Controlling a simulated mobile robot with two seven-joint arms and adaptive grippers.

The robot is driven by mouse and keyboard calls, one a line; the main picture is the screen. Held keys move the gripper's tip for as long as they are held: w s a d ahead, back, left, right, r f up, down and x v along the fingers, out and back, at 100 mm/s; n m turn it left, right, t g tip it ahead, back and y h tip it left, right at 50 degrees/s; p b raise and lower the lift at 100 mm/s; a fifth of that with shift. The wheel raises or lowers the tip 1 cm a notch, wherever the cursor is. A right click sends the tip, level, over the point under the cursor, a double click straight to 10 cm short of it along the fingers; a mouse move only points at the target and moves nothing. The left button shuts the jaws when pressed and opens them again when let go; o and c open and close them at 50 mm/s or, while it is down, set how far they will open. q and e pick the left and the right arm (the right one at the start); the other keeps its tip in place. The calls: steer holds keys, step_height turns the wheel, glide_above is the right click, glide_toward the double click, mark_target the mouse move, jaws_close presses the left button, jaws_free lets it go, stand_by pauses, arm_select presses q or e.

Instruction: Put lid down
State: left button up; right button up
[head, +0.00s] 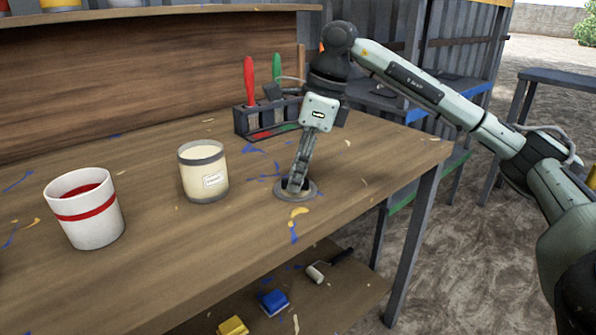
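A round grey lid (281,194) lies flat, at or just above the wooden workbench (150,270), right of the cream jar. My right gripper (296,184) points down at the lid's middle. Its fingers are close together on the lid's centre, and the part they grip is hidden behind them. I cannot tell whether a small gap is left under the lid. The cream jar (204,177) has a grey rim and a small label, stands upright and is open on top. My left gripper is out of view.
A white can (94,226) with a red band and red contents stands at the left. A dark tool holder (254,120) with red and green handles stands behind my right gripper. A lower shelf holds a roller and blue and yellow items. Bench around the lid is clear, with paint marks.

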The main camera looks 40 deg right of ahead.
mark_target(313, 189)
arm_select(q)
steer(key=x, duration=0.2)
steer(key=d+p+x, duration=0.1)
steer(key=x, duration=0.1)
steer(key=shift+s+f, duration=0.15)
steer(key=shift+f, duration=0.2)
arm_select(e)
steer(key=v, duration=1.2)
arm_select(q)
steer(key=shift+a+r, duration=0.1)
